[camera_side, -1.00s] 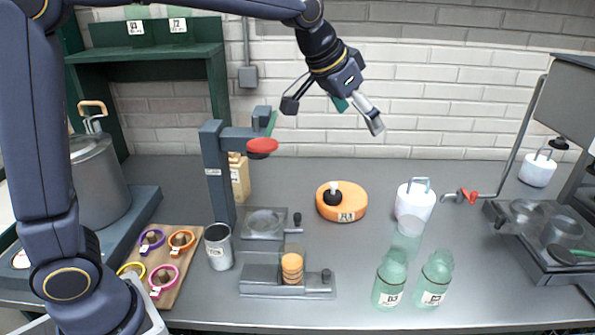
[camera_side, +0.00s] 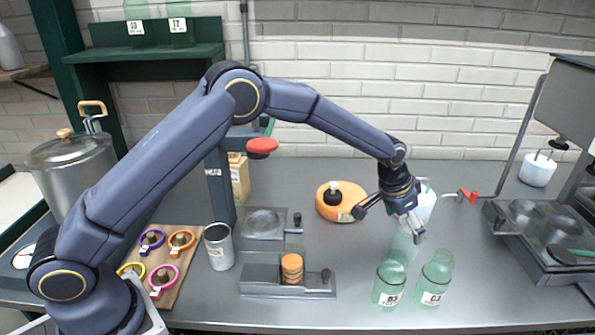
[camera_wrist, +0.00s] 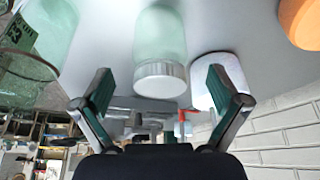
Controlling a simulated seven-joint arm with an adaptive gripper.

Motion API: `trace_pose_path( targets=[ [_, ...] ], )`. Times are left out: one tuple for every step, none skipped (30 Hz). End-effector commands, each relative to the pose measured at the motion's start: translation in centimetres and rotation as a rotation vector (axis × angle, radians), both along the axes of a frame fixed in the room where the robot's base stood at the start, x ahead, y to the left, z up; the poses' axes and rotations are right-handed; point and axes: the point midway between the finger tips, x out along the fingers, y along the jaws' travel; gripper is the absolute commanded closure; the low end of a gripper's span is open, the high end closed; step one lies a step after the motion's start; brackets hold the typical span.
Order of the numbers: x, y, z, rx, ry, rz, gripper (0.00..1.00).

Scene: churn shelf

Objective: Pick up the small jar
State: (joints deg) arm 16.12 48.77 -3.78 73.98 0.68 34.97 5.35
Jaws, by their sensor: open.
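The small jar is a pale green, see-through jar. In the side view the small jar (camera_side: 402,246) stands behind the two larger labelled bottles, its upper part hidden by my gripper. In the wrist view the small jar (camera_wrist: 160,38) lies ahead of my gripper and between its fingers, with its grey-white end (camera_wrist: 160,79) toward me. My gripper (camera_side: 390,220) is tilted down above and beside the jar. Its two fingers are spread in the wrist view (camera_wrist: 160,95), with nothing held between them.
Two green bottles (camera_side: 389,286) (camera_side: 434,280) stand in front of the jar. A white canister (camera_side: 427,204) stands close behind my gripper; it also shows in the wrist view (camera_wrist: 219,80). An orange round block (camera_side: 340,205) lies to the left. A burner unit (camera_side: 545,240) is at right.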

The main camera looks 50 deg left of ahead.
Motion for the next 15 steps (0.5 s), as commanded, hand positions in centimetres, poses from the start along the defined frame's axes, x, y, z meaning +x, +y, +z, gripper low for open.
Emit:
trace_pose_path(
  targets=[
    [0.1, -0.1, -0.4, 0.000, 0.000, 0.000, 0.03],
    [0.2, -0.1, -0.5, 0.000, 0.000, 0.000, 0.03],
    [0.3, -0.1, -0.7, 0.000, 0.000, 0.000, 0.03],
    [0.3, -0.2, -1.0, 0.000, 0.001, 0.000, 0.03],
    [0.4, -0.2, -1.3, 0.000, 0.001, 0.000, 0.03],
    [0.6, -0.3, -1.8, 0.000, 0.001, 0.000, 0.03],
    [0.7, -0.4, -2.3, 0.000, 0.001, 0.000, 0.03],
    [0.8, -0.4, -2.8, 0.001, 0.002, 0.000, 0.03],
    [1.0, -0.5, -3.4, 0.000, 0.002, 0.000, 0.03],
    [1.2, -0.6, -3.9, 0.000, 0.002, 0.000, 0.03],
    [1.4, -0.7, -4.2, 0.000, 0.001, 0.000, 0.03],
    [1.6, -0.8, -4.7, 0.000, 0.001, 0.000, 0.03],
    [1.7, -0.8, -4.9, 0.000, 0.000, 0.000, 0.03],
    [1.8, -0.9, -5.2, 0.000, 0.000, 0.000, 0.03],
    [1.8, -0.9, -5.4, 0.000, 0.000, 0.000, 0.03]
  ],
)
